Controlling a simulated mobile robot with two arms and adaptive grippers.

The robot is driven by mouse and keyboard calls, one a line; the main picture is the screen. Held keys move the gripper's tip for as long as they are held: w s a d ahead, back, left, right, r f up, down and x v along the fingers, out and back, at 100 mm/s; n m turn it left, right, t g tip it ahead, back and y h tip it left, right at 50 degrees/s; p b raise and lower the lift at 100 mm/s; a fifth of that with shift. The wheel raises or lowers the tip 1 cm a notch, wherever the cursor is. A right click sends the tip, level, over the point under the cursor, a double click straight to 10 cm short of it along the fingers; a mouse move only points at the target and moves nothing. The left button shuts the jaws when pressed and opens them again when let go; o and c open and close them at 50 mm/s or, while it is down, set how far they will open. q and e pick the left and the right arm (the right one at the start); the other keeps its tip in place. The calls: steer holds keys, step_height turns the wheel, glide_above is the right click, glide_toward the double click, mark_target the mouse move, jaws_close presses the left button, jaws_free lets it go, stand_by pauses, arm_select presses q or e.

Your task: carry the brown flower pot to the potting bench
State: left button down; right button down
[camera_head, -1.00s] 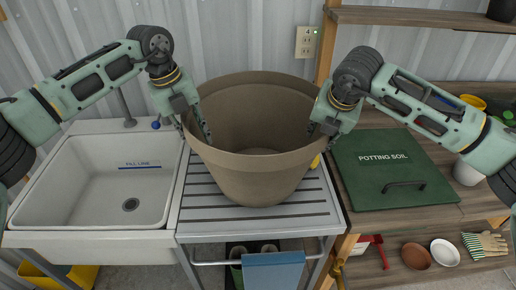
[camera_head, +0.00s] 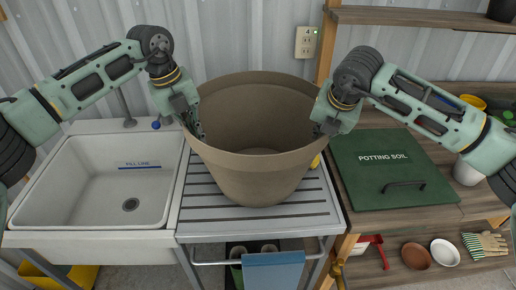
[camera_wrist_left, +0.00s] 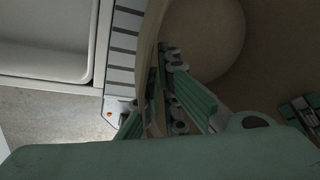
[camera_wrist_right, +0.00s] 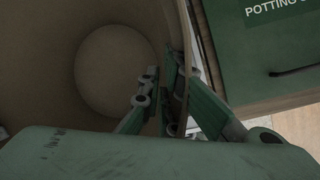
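The brown flower pot (camera_head: 255,180) is large, empty and upright on the slatted metal top of a cart (camera_head: 305,212). My left gripper (camera_head: 197,128) is at the pot's left rim, one finger inside and one outside, closed on the wall; the left wrist view shows the fingers (camera_wrist_left: 163,85) against it. My right gripper (camera_head: 322,128) is at the right rim in the same way; its fingers (camera_wrist_right: 163,88) pinch the wall in the right wrist view. In the head view the pot hides part of the right fingers. The wooden potting bench (camera_head: 355,219) stands right of the cart.
A green lid marked POTTING SOIL (camera_head: 390,165) covers part of the bench top. A white sink (camera_head: 60,205) adjoins the cart on the left. A blue cloth (camera_head: 272,272) hangs on the cart's front rail. A shelf (camera_head: 420,17) is above the bench.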

arm_select(q)
steer(key=shift+r, duration=0.2)
arm_select(e)
steer(key=shift+r, duration=0.25)
